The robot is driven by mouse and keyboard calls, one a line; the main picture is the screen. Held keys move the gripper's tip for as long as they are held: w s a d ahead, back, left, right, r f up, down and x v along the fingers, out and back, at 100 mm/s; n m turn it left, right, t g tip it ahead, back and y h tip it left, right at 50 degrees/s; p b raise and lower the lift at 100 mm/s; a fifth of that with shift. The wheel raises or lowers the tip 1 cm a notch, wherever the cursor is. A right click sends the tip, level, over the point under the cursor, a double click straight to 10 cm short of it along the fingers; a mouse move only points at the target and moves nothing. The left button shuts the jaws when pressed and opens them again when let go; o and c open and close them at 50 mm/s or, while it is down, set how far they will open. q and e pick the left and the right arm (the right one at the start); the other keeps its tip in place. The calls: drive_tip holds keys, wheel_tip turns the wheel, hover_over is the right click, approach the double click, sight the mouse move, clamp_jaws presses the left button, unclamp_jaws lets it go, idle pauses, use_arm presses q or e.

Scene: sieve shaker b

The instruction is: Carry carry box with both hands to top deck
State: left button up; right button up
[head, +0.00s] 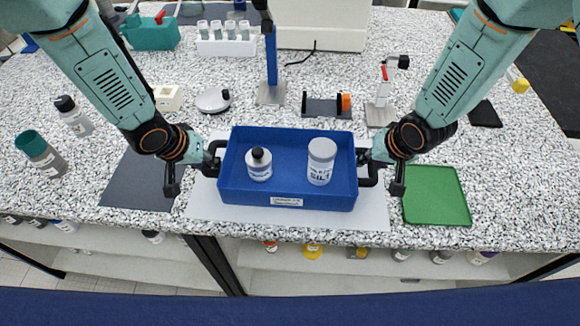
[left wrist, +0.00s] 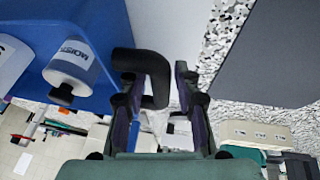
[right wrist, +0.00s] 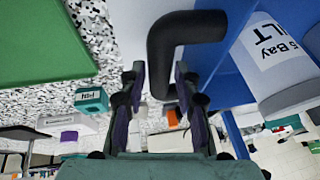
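The carry box (head: 240,197) is a blue open tray with a black handle at each end. It appears level over a pale mat at the front of the bench. It holds a white bottle with a black cap (head: 259,170) and a larger white jar (head: 320,165), both upright. My left gripper (left wrist: 158,85) has its fingers on either side of the left handle (left wrist: 150,62), with small gaps visible. My right gripper (right wrist: 161,80) likewise straddles the right handle (right wrist: 178,35), its fingers apart. Which surface is the top deck, I cannot tell.
A green tray (head: 436,195) lies right of the box and a dark mat (head: 140,182) left. Behind stand a blue post (head: 271,60), a small stand with an orange part (head: 328,105) and a clamp stand (head: 382,108). Bottles (head: 40,152) stand far left. Shelves lie below the front edge.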

use_arm(q)
drive_tip(key=shift+w+f, duration=0.35)
drive_tip(key=shift+f, duration=0.15)
use_arm(e)
drive_tip(key=shift+w+a+f, duration=0.2)
drive_tip(key=shift+w+f, duration=0.1)
drive_tip(key=shift+f, duration=0.15)
use_arm(q)
drive_tip(key=shift+s+d+r, duration=0.15)
drive_tip(key=shift+s+r, duration=0.05)
drive_tip(key=shift+s, duration=0.1)
use_arm(e)
drive_tip(key=shift+s+d+r, duration=0.15)
drive_tip(key=shift+s, duration=0.15)
use_arm(q)
drive_tip(key=shift+c, duration=0.8)
use_arm(e)
drive_tip(key=shift+c, duration=0.8)
use_arm(q)
drive_tip(key=shift+w+f, duration=0.1)
drive_tip(key=shift+w, duration=0.1)
drive_tip(key=c, duration=0.4)
use_arm(e)
drive_tip(key=shift+w, duration=0.2)
drive_tip(key=c, duration=0.4)
use_arm(q)
clamp_jaws()
use_arm(e)
clamp_jaws()
